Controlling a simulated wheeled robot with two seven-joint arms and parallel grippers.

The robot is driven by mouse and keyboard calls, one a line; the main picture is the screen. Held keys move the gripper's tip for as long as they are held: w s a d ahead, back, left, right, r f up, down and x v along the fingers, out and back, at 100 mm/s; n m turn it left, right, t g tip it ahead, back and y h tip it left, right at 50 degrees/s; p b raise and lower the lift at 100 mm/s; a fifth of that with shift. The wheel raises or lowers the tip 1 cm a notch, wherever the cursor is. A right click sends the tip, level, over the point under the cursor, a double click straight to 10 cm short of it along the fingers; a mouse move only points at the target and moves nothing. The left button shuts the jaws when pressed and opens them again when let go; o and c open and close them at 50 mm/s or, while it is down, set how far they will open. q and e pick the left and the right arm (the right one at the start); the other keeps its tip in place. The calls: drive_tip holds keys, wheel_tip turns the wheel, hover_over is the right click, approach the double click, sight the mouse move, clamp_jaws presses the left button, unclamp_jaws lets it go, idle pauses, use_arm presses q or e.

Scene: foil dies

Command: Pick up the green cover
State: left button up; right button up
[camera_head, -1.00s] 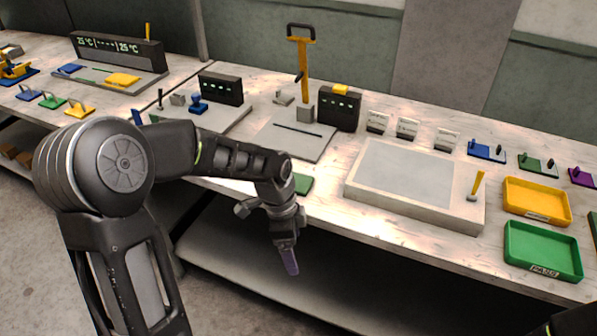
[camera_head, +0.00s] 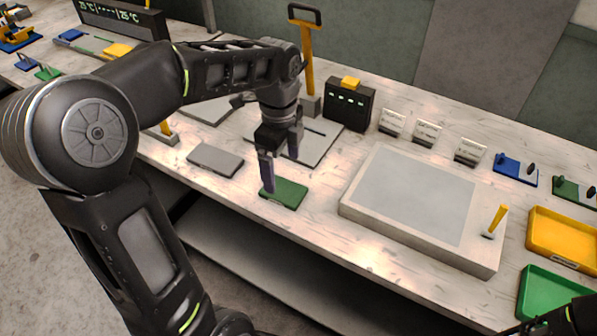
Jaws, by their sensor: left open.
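A flat dark green plate, which looks like the green cover (camera_head: 289,194), lies on the front part of the worktop near the middle of the picture. My left gripper (camera_head: 280,172) points down over its left and back side. Its two purple-grey fingers are apart with nothing between them. One finger overlaps the plate's left end in the picture; I cannot tell whether it touches. My right gripper is not in view; only a dark part shows in the bottom right corner.
A grey plate (camera_head: 215,159) lies left of the green one. A large pale tray-like block (camera_head: 420,252) stands to the right, with yellow (camera_head: 560,240) and green (camera_head: 550,290) trays beyond. A yellow-handled press (camera_head: 308,60) and a black display box (camera_head: 348,106) stand behind.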

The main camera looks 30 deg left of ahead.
sight(283, 189)
use_arm(q)
drive_tip(key=shift+w+a+r, duration=0.15)
drive_tip(key=shift+w+r, duration=0.1)
drive_tip(key=shift+w, duration=0.05)
drive_tip(key=shift+s+r, duration=0.1)
drive_tip(key=shift+s, duration=0.15)
drive_tip(key=shift+w+f, duration=0.1)
drive_tip(key=shift+f, duration=1.25)
drive_tip(key=shift+f+p, duration=0.55)
drive_tip(key=shift+f, duration=2.1)
drive_tip(key=shift+c, duration=0.2)
drive_tip(key=c, duration=1.4)
drive_tip(key=shift+r, duration=0.15)
drive_tip(key=shift+c, duration=0.2)
